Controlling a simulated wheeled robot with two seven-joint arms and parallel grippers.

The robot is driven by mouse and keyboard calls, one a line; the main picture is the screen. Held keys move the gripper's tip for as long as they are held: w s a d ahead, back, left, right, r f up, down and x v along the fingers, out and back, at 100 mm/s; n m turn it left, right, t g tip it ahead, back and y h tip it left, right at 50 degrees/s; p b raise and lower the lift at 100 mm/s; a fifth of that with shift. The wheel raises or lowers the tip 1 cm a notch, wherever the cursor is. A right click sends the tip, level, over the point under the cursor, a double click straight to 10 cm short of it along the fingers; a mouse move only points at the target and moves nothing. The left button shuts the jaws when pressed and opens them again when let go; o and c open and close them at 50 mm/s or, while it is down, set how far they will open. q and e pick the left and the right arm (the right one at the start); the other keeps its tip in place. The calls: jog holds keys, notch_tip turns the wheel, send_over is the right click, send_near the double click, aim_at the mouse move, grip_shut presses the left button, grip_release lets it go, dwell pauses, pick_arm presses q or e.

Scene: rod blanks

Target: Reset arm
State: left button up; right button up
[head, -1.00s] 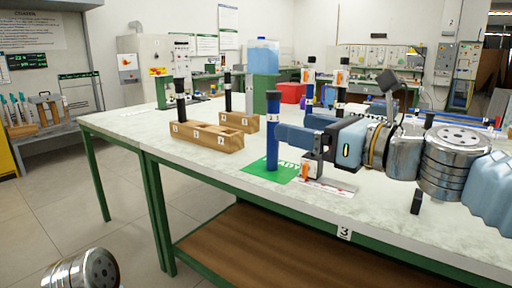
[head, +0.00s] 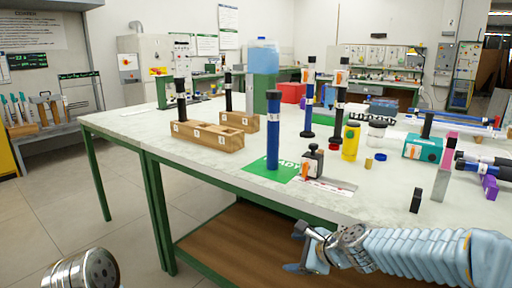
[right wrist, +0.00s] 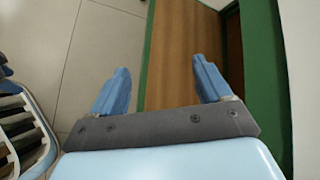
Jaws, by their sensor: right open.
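A blue rod blank (head: 272,135) with a black top stands upright on the green mat (head: 255,166) at the table's front edge. My right gripper (head: 298,250) is low in front of the table, below the tabletop and apart from the rod. In the right wrist view its two blue fingers (right wrist: 160,85) are spread with nothing between them. Of my left arm only a metal link shows at the bottom left; its gripper is out of view.
Wooden blocks (head: 207,146) with black rods stand left of the mat. A dark bottle (head: 312,163), a yellow bottle (head: 350,141) and a teal box (head: 422,148) stand to the right. The brown lower shelf (head: 235,245) is bare where it shows.

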jog(key=s+d+f+n+g+h, duration=0.1)
jog(key=s+f+n+g+h, duration=0.25)
jog(key=f, duration=1.25)
jog(key=s+f+n+g+y, duration=0.1)
jog(key=s+f+n+g, duration=0.2)
jog(key=s+f+n, duration=1)
jog(key=s+f, duration=0.6)
jog(key=f, duration=0.1)
jog(key=shift+s+a+f+n+g, duration=0.15)
jog(key=shift+s+f+n+g, duration=0.05)
jog(key=shift+s+n+g, duration=0.2)
